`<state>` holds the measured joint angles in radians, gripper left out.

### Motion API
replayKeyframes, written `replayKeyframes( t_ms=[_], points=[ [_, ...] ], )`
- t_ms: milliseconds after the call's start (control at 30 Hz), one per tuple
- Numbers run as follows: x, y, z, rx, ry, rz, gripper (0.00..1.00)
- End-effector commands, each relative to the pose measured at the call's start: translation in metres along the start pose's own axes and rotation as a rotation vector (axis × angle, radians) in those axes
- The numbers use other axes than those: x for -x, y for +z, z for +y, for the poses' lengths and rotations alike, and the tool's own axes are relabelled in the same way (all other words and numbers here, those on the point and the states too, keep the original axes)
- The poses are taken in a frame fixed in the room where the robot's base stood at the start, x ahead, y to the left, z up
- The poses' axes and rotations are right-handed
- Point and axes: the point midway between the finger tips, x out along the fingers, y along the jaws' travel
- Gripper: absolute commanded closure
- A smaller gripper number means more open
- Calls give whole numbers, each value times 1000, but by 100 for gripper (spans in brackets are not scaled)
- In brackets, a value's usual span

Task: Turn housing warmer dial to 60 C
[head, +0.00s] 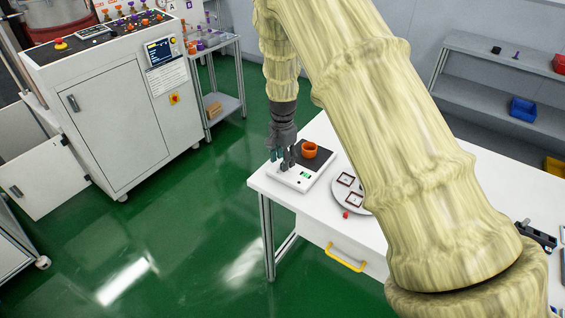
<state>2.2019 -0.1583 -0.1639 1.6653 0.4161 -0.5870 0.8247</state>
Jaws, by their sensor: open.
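The housing warmer (301,183) is a low white box with a dark top plate and a small green display, near the left corner of the white table. An orange cup-shaped housing (309,150) stands on its dark plate. My gripper (285,167) points down at the front left part of the warmer, to the left of the orange housing. Its fingers are open, close above or at the warmer's front panel. I cannot tell whether they touch it. The dial cannot be made out, and the display is too small to read.
A round grey tray (346,203) with dark red square frames lies right of the warmer, partly behind my arm. A small red piece (346,214) lies near the table's front edge. A yellow drawer handle (345,258) juts out below. A white machine cabinet (120,115) stands across the green floor.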

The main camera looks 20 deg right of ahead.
Motion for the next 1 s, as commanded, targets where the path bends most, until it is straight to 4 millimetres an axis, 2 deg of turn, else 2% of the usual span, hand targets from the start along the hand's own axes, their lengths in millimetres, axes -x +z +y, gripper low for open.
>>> replayKeyframes(
  t_ms=[33,300,500,700,1000],
  points=[
    [11,0,-1,0,-3,2,58],
    [60,0,-1,1,-1,1,58],
    [87,1,0,0,0,0,58],
    [98,1,0,0,1,-1,58],
    [100,1,0,0,1,-1,58]
  ],
)
